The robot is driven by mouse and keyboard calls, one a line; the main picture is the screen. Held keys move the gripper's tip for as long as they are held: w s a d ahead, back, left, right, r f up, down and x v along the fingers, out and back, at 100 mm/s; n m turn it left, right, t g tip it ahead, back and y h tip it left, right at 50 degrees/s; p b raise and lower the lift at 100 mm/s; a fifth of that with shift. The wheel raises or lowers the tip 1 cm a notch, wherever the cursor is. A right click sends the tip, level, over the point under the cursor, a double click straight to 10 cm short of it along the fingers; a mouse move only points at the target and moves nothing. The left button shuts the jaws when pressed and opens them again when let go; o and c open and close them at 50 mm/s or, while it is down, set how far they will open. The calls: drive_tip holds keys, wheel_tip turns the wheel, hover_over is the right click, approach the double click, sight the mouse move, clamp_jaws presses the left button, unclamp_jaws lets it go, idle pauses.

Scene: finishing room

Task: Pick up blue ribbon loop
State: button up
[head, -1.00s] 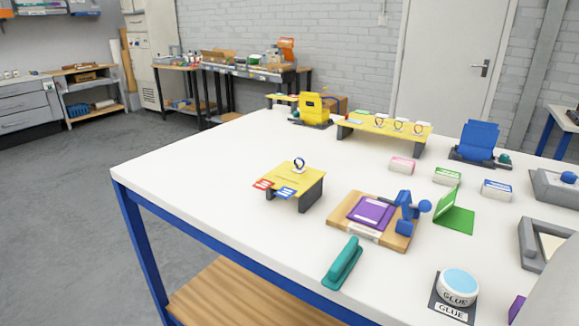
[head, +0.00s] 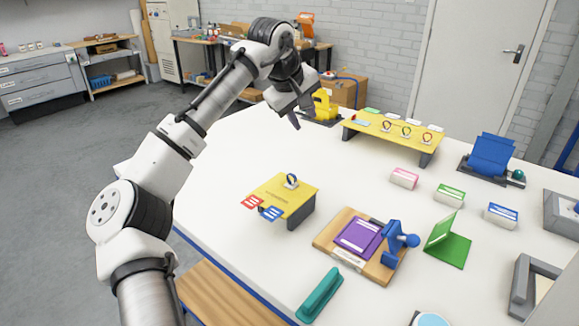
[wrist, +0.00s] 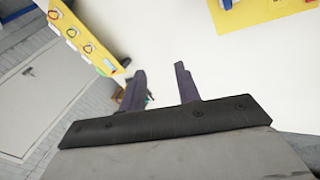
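A small loop that looks blue (head: 291,181) stands upright in a white holder on the low yellow stand (head: 275,192), near the table's left side. In the wrist view, the yellow stand (wrist: 262,14) is cut off at the top right, with a bit of blue at the frame's edge. Several more loops (head: 406,133) stand on the long yellow rack (head: 370,124) farther back. The rack also shows in the wrist view (wrist: 76,45). My gripper (head: 296,120) is open and empty, in the air beyond the low stand, apart from it. Its parted fingers show in the wrist view (wrist: 161,76).
Red (head: 251,202) and blue (head: 271,213) tags sit at the stand's front-left edge. A wooden board with a purple plate (head: 358,236) and blue clamp (head: 395,241) lies to the right. A teal handle (head: 320,295) is in front. White table shows between stand and rack.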

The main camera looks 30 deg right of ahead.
drive_tip(key=s+a+n+g+y+p, duration=0.1)
drive_tip(key=s+a+n+g+y, duration=0.15)
drive_tip(key=y, duration=0.25)
drive_tip(key=n+p, duration=0.1)
hover_over(291, 174)
drive_tip(key=shift+y, duration=0.3)
drive_tip(key=f, duration=0.7)
drive_tip(key=shift+w+d+f, duration=0.1)
drive_tip(key=shift+d+f, duration=0.15)
drive_tip(key=shift+d, duration=0.15)
drive_tip(key=f, duration=0.1)
drive_tip(key=f+p, duration=0.1)
drive_tip(key=f, duration=0.1)
drive_tip(key=f+p, duration=0.1)
drive_tip(key=shift+a+f, duration=0.25)
drive_tip(key=shift+a, duration=0.15)
drive_tip(key=shift+f, duration=0.5)
clamp_jaws()
